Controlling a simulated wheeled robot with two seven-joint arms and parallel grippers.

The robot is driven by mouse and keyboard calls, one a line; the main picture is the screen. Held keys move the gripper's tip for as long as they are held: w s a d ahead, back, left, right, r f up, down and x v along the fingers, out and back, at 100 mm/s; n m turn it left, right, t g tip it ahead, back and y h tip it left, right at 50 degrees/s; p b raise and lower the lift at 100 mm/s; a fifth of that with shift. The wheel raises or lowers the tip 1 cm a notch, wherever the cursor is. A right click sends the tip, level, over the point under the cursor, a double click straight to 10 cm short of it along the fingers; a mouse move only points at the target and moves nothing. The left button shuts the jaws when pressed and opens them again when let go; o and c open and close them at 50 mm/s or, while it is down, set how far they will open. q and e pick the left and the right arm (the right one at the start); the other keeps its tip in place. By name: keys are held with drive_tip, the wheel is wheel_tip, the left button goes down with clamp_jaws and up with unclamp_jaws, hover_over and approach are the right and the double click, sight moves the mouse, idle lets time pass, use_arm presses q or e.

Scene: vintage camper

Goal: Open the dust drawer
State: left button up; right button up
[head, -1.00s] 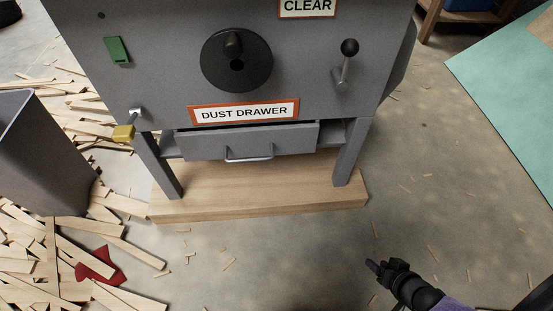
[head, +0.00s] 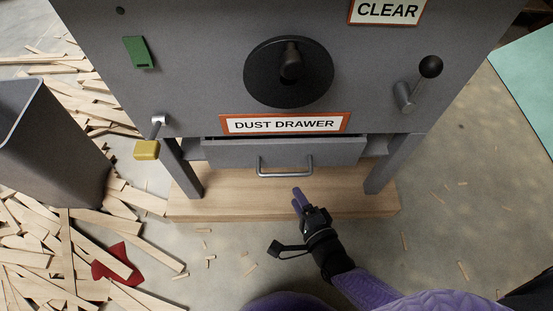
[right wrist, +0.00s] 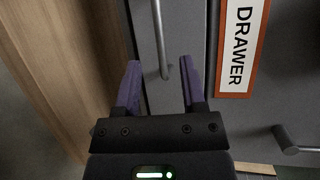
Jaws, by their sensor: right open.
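The grey dust drawer (head: 225,153) sits in the machine under the orange-edged "DUST DRAWER" label (head: 285,124). A thin dark gap shows along its top edge. Its bar handle (head: 285,172) is on the drawer front, and the handle also shows in the right wrist view (right wrist: 160,40). My right gripper (head: 299,199) is just in front of and below the handle in the head view. In the right wrist view my right gripper (right wrist: 160,80) is open, with its purple fingers on either side of the handle's line. It does not grip the handle. My left gripper is not in view.
The machine stands on a wooden base (head: 230,205). A black round knob (head: 288,72) and a lever (head: 415,85) are above the drawer. Floor at the right is mostly clear.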

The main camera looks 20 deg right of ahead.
sight(283, 174)
drive_tip(key=b+x, duration=0.3)
drive_tip(key=x, duration=0.5)
drive_tip(key=shift+f, duration=0.2)
drive_tip(key=shift+w+b, duration=0.3)
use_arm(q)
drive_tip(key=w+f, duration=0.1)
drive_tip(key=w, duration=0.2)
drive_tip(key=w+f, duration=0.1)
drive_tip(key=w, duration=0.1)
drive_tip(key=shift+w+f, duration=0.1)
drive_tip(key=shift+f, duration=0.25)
use_arm(e)
clamp_jaws()
